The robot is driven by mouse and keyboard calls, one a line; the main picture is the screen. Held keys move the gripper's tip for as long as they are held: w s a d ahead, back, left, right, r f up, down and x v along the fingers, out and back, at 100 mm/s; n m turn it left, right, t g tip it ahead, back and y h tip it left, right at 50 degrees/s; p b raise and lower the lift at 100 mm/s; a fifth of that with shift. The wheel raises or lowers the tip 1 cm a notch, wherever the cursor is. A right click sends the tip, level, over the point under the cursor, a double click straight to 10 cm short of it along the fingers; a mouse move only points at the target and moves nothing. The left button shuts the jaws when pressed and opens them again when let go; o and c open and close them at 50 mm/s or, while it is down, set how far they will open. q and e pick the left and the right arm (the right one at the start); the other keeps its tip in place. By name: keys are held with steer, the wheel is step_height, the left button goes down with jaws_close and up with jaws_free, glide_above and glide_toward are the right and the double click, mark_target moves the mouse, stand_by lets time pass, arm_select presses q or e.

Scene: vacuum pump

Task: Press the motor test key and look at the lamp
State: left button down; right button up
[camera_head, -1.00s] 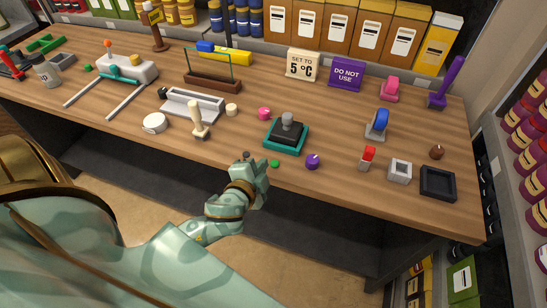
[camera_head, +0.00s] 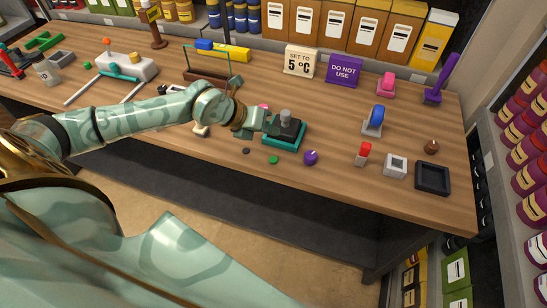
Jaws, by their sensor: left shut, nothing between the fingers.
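My left gripper (camera_head: 270,124) is shut with nothing in it. It is at the left side of a black block with a grey knob (camera_head: 286,117) on a teal base (camera_head: 283,145); I cannot tell whether it touches. A small green disc (camera_head: 273,160) and a small black disc (camera_head: 246,151) lie on the table in front of that base. I cannot tell which part is the motor test key. My right gripper is not in view.
A purple knob (camera_head: 310,158), a red-topped piece (camera_head: 363,153), a white square block (camera_head: 395,166) and a black tray (camera_head: 432,178) stand to the right on the wooden table (camera_head: 340,190). Signs (camera_head: 343,71) stand at the back. My left arm covers items on the left.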

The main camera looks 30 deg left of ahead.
arm_select(q)
steer(key=shift+f, duration=0.15)
steer(key=b, duration=0.6)
glide_above(270, 160)
step_height(270, 160, down, 7)
steer(key=shift+f+b, duration=0.45)
steer(key=shift+f, duration=0.35)
steer(key=shift+s+f, duration=0.1)
steer(key=shift+f, duration=0.05)
stand_by(1.2)
steer(key=shift+f, duration=0.25)
steer(key=shift+f, duration=0.4)
stand_by(0.6)
steer(key=shift+r+p, duration=0.85)
